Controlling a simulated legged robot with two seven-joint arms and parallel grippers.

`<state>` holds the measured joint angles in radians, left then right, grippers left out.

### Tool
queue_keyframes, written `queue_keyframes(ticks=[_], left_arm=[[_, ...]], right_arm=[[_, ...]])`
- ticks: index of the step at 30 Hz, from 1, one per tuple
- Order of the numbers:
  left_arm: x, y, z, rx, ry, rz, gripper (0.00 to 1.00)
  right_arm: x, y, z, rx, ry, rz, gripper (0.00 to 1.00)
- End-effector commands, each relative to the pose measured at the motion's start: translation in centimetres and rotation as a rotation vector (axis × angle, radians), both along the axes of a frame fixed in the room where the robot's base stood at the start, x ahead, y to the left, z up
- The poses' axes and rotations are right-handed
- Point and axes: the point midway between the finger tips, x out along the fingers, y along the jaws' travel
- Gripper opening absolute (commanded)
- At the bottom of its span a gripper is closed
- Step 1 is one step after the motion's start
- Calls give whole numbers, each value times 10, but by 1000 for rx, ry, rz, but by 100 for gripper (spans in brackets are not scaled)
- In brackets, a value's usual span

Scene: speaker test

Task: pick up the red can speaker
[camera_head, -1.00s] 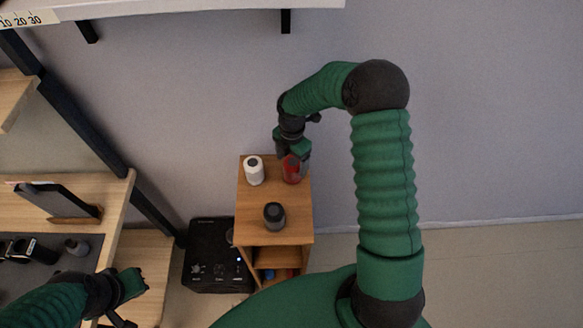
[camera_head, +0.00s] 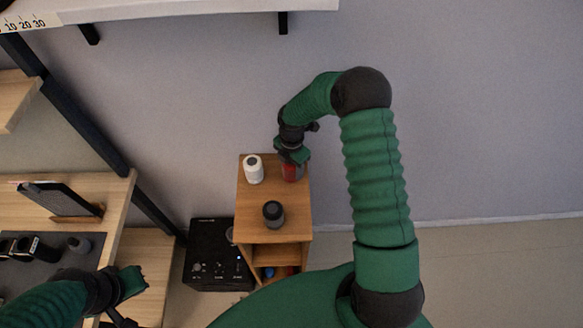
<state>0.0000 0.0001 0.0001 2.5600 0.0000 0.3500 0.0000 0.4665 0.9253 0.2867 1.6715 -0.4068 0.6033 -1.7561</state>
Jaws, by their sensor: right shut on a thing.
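The red can speaker (camera_head: 290,174) stands at the back right of the top of a small wooden cabinet (camera_head: 258,228). My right gripper (camera_head: 293,161) reaches down from behind and is shut on the red can. The gripper hides the can's upper part. I cannot tell whether the can is clear of the wood. My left gripper (camera_head: 138,283) is at the lower left, far from the can. Its fingers are too small to show whether they are open.
A white can speaker (camera_head: 254,170) stands just left of the red one. A dark can speaker (camera_head: 273,214) stands nearer the cabinet's front. A black speaker box (camera_head: 214,262) is on the floor at left. A wooden display table (camera_head: 112,205) is further left.

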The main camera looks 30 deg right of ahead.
Motion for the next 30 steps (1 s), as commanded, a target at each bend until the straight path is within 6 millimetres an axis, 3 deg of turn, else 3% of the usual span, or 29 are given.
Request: queue_keyframes(ticks=[3, 13, 21, 30], left_arm=[[0, 0, 0, 0, 0, 0, 0], [0, 0, -1, 0, 0, 0, 0], [0, 0, -10, 0, 0, 0, 0], [0, 0, -21, 0, 0, 0, 0]], right_arm=[[0, 0, 0, 0, -1, 0, 0], [1, 0, 4, -1, -2, 0, 0], [-1, 0, 37, -2, -4, 0, 0], [-72, 27, 42, -3, -1, 2, 0]])
